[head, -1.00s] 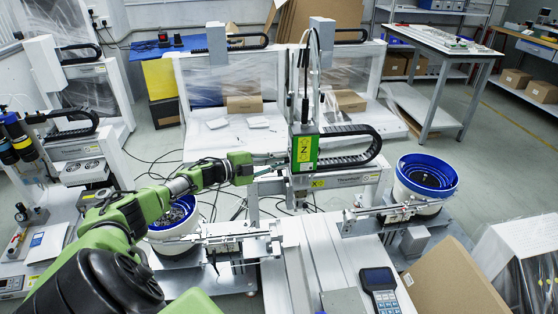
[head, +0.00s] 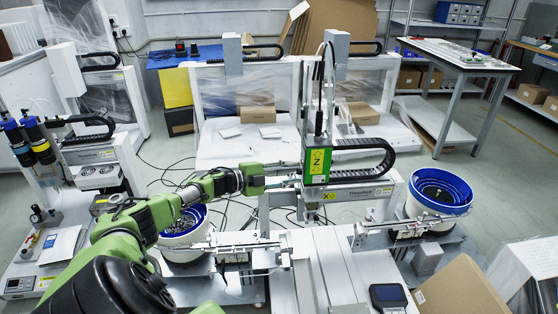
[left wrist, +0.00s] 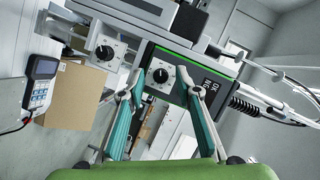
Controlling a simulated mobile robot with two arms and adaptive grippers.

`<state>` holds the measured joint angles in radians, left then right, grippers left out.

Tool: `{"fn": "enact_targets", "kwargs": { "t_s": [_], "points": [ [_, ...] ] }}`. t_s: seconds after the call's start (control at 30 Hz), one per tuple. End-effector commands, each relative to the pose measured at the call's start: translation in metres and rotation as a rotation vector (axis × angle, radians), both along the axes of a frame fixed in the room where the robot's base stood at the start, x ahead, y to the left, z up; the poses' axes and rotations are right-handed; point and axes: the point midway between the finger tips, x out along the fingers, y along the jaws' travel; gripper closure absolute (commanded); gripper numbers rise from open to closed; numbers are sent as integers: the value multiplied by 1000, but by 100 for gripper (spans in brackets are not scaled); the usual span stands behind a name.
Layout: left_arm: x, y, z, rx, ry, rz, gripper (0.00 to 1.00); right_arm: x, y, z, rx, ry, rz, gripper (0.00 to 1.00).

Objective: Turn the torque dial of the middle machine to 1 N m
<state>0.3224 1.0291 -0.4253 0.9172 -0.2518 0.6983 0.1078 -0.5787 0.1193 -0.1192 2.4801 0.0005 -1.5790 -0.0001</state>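The middle machine's green-edged head (head: 317,165), marked Z, hangs from the gantry in the head view. My left gripper (head: 284,178) reaches its left side. In the left wrist view, a round black dial (left wrist: 160,76) on a pale plate sits on the dark green-edged housing (left wrist: 190,62). My left gripper (left wrist: 166,84) is open, its two teal fingers on either side of this dial, with gaps visible between them and the knob. A second black dial (left wrist: 104,53) sits on a grey block to the left. The dial markings are too small to read. My right gripper is not in view.
Bowl feeders with blue rims stand left (head: 184,222) and right (head: 440,192) of the machine. A handheld pendant (head: 388,297) lies at the front, beside a cardboard box (head: 455,288). Cables and a spring-like hose (left wrist: 262,108) run right of the housing.

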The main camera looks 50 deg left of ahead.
Motion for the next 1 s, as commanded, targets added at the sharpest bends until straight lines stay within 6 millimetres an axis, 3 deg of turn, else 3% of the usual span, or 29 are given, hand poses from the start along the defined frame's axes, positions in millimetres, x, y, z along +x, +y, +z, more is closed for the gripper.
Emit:
{"fn": "enact_targets", "kwargs": {
  "t_s": [1.0],
  "points": [
    [-99,32,16,0,4,-1,69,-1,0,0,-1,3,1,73]
  ]
}}
